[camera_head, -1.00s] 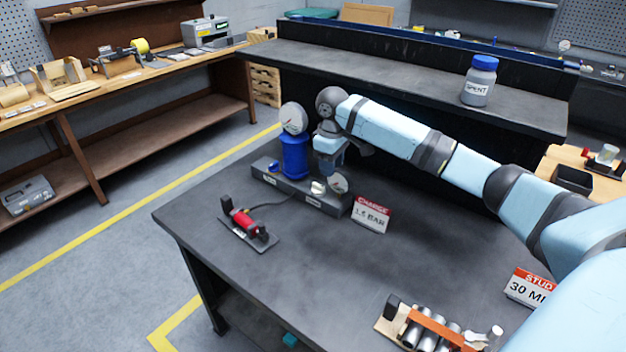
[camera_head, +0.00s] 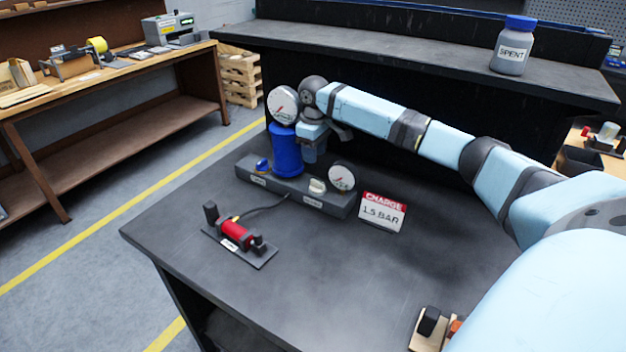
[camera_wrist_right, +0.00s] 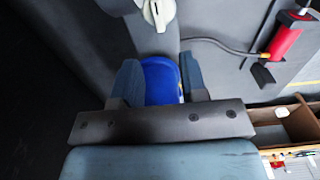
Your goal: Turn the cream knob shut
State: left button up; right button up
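The cream knob (camera_head: 317,187) sits on the dark grey manifold block (camera_head: 328,204), left of a small round gauge (camera_head: 341,177). It also shows at the top of the right wrist view (camera_wrist_right: 158,13), with a raised grip bar. My right gripper (camera_head: 311,153) points down just right of the blue cylinder (camera_head: 287,155), above and behind the knob and partly hidden. In the right wrist view my right gripper (camera_wrist_right: 161,68) has its fingers apart, with blue showing between them; the knob is beyond the fingertips, untouched. My left gripper is not in view.
A large gauge (camera_head: 283,104) tops the cylinder. A blue knob (camera_head: 262,166) is at the block's left end. A hose runs to a red device (camera_head: 236,234) in front. A CHARGE 1.5 BAR sign (camera_head: 382,211) stands right. The bench (camera_head: 330,270) is clear in front.

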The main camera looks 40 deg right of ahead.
aim_at(314, 180)
notch_tip(314, 180, down, 9)
jog(key=shift+f, duration=0.15)
